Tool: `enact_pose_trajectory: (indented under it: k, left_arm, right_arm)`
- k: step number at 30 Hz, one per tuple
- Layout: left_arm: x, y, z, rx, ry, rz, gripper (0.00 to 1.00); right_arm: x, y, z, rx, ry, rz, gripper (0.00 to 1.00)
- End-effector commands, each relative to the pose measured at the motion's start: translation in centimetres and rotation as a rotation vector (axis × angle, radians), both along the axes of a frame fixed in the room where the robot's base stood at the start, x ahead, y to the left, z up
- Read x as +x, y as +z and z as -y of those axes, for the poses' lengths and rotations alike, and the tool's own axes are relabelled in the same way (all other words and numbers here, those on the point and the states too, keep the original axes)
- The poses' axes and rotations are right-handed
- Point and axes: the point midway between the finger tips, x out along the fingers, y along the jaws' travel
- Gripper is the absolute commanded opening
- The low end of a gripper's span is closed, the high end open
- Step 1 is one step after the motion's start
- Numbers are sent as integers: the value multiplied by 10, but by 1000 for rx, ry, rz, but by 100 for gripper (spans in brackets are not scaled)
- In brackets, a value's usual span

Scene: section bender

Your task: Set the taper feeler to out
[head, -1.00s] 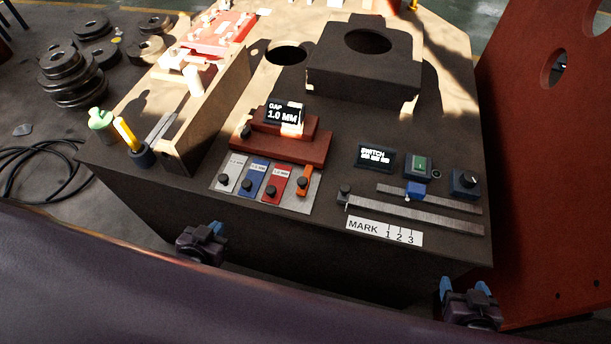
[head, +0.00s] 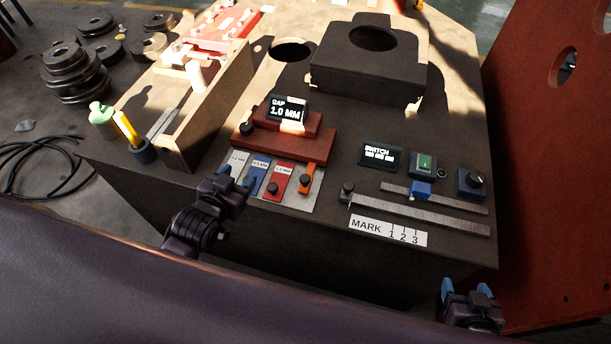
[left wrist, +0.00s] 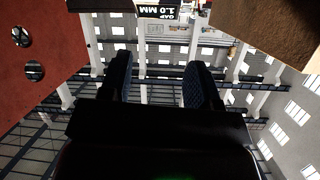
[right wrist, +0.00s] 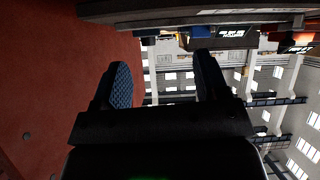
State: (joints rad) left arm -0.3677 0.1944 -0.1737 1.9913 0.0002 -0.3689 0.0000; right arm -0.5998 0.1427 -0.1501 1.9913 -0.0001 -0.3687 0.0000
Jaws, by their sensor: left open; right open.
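A row of feeler strips with black knobs lies on a pale plate (head: 302,205) in front of a red stepped block (head: 290,148). They are a grey strip (head: 237,162), a blue strip (head: 258,168), a red strip (head: 278,181) and a shorter orange strip (head: 306,180) at the right end. No readable label names the taper feeler. My left gripper (head: 236,178) is open and empty at the front left of the strips, partly hiding the grey one. My right gripper (head: 467,288) is open and empty, low in front of the bench's right corner.
The display (head: 286,110) above reads GAP 1.0 MM. To the right are a SWITCH display (head: 381,155), a green button (head: 425,162), a dial (head: 471,182) and a ruler slide (head: 420,215). A tall angled wall (head: 210,105) stands left of the strips.

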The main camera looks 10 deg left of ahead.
Motion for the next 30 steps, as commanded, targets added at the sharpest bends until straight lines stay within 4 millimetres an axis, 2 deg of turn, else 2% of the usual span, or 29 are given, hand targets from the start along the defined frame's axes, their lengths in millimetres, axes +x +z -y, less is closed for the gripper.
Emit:
enact_pose_trajectory:
  k: [1,6,12,15,18,23,27,30]
  left_arm:
    - [21,10,9,11,-36,43,57]
    - [76,52,43,74,-152,176,57]
    - [124,108,86,214,-287,373,57]
    - [140,138,111,303,-357,499,57]
    - [151,168,136,407,-430,640,57]
    - [155,212,180,598,-552,893,57]
    - [146,240,218,791,-666,1141,57]
    - [134,251,244,946,-757,1332,57]
  right_arm:
    - [-1,-9,0,0,0,-5,67]
    - [-2,-22,0,1,1,-12,67]
    - [2,-33,-1,1,5,-7,67]
    - [4,-38,-2,1,7,-4,67]
    - [3,-46,-3,0,8,-9,67]
    - [0,-61,-2,-1,9,-27,67]
    - [-3,-72,-2,-3,12,-40,67]
    - [-3,-77,-2,-4,15,-42,67]
